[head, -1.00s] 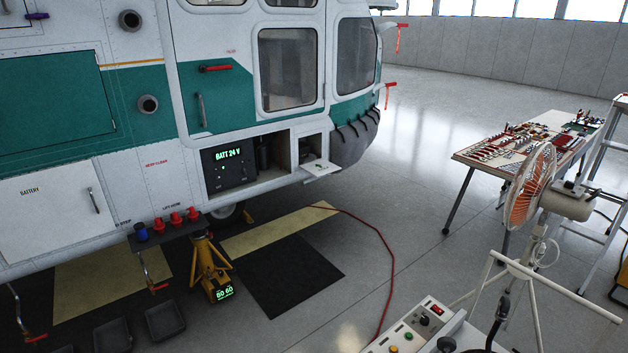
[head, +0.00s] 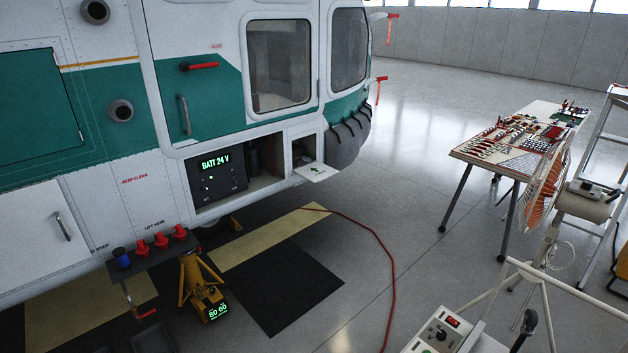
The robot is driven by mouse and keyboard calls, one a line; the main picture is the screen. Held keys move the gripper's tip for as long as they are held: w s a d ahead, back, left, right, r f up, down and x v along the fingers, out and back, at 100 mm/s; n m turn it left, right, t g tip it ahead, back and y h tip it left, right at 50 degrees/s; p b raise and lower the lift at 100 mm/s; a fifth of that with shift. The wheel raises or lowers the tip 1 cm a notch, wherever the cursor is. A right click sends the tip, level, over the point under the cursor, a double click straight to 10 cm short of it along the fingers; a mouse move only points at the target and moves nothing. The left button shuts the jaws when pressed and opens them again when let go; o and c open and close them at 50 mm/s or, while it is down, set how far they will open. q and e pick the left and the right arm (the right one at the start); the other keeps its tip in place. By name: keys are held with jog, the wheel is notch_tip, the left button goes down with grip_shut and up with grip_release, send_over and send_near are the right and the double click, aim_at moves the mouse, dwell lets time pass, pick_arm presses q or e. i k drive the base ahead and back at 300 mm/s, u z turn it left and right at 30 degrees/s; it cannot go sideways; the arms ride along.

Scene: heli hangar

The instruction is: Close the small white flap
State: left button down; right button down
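The small white flap (head: 316,172) on the helicopter's lower side stands open in the head view. It sticks out roughly level below a small opening (head: 305,149), with a small dark mark on its upper face. To its left is an open bay with a panel (head: 217,173) reading "BATT 24 V". Neither of my grippers shows in the head view.
A yellow jack (head: 196,282) and a shelf (head: 155,252) with red and blue items stand at the lower left. A red hose (head: 389,270) lies on the floor. A fan (head: 545,190), a tool table (head: 460,152) and a white-framed cart (head: 440,336) are at the right.

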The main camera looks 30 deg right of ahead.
aim_at(316, 171)
jog(key=i, duration=1.95)
jog(key=z, duration=1.45)
jog(key=i, duration=1.3)
jog(key=z, duration=0.85)
